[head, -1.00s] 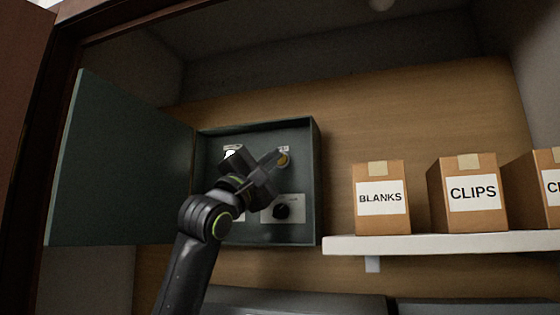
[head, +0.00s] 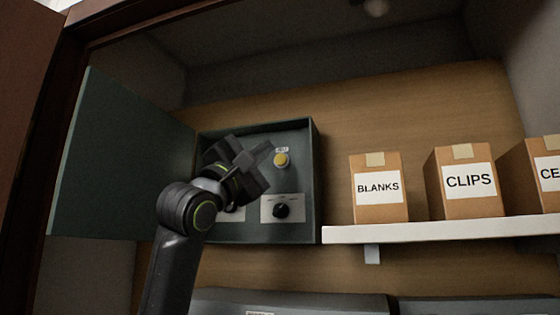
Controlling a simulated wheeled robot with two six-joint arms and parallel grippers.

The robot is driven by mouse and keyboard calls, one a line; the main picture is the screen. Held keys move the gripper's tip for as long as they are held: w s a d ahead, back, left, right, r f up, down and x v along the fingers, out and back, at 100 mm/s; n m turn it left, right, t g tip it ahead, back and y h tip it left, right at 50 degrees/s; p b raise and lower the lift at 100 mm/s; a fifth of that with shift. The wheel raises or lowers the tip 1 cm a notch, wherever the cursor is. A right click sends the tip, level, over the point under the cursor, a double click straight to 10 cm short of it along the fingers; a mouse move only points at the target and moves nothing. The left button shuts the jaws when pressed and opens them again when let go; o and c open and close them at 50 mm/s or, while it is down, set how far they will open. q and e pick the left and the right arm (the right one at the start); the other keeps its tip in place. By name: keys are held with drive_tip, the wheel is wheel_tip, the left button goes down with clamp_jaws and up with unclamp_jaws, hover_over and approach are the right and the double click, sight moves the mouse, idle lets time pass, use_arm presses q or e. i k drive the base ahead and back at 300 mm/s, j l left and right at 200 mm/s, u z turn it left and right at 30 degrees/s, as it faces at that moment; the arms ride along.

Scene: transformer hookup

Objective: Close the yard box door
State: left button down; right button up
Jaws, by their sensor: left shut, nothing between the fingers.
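The yard box (head: 316,185) is a dark green wall box, and its door (head: 120,165) stands wide open to the left, hinged on the box's left edge. Inside the box are a yellow round button (head: 281,160) and a black knob (head: 282,210) on a white plate. My left gripper (head: 262,158) is shut and empty in front of the box's opening, left of the yellow button. It and its wrist hide the left part of the box's inside. The gripper is apart from the door panel. My right gripper is not in view.
A white shelf (head: 440,231) right of the box carries cardboard boxes labelled BLANKS (head: 378,205) and CLIPS (head: 468,200), with another at the right edge. Grey cabinets (head: 290,302) stand below. A dark brown frame (head: 30,165) rises at the left.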

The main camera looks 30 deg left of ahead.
sight(121, 150)
drive_tip(key=k+l, duration=0.2)
drive_tip(key=k, duration=0.3)
drive_tip(key=k+l, duration=0.15)
drive_tip(key=k, duration=0.35)
